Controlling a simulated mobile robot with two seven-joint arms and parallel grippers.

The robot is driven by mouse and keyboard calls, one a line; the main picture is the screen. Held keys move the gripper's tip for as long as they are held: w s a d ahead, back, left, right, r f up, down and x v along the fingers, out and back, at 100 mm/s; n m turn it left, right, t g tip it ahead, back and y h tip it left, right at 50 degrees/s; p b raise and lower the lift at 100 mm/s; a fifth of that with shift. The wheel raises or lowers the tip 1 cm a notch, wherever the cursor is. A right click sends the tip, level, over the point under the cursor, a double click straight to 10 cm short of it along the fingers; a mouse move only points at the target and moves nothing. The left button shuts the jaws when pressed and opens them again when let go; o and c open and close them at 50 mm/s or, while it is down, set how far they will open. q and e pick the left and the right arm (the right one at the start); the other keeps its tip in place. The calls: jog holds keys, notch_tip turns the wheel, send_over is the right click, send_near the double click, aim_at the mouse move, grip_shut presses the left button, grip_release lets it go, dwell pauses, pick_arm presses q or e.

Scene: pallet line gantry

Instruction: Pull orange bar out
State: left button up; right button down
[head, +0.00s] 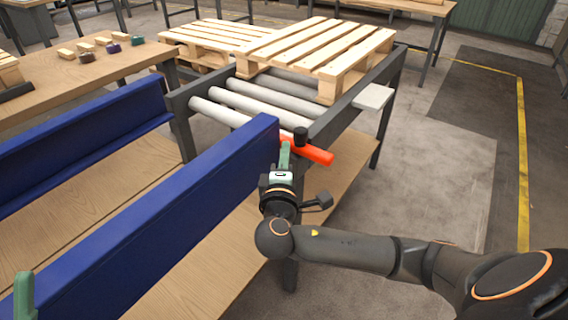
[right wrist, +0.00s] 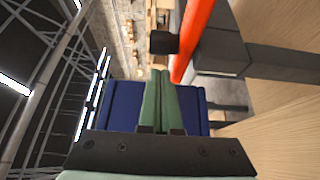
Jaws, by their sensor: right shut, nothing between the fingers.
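The orange bar (head: 318,154) sticks out to the right beside the near end of the roller conveyor in the head view. Its left part is partly hidden near my gripper and the blue beam. In the right wrist view the bar (right wrist: 194,38) runs past a black knob (right wrist: 163,42). My right gripper (head: 285,150) is just left of the bar's visible length. Its green fingers (right wrist: 158,98) are shut with nothing between them, apart from the bar in the wrist view. A green tip of my left gripper (head: 24,292) shows at the lower left edge; its opening cannot be told.
A long blue beam (head: 165,205) lies left of my right gripper, with another blue beam (head: 75,130) beyond. Wooden pallets (head: 325,45) rest on the rollers (head: 250,103). A grey plate (head: 373,96) juts from the conveyor's right side. Floor to the right is clear.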

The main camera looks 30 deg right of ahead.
aim_at(287, 139)
jog(key=x, duration=0.5)
jog(key=shift+b, duration=0.4)
pick_arm(q)
jog(key=shift+f, duration=0.55)
pick_arm(e)
jog(key=shift+s, duration=0.1)
pick_arm(q)
jog(key=shift+d, duration=0.1)
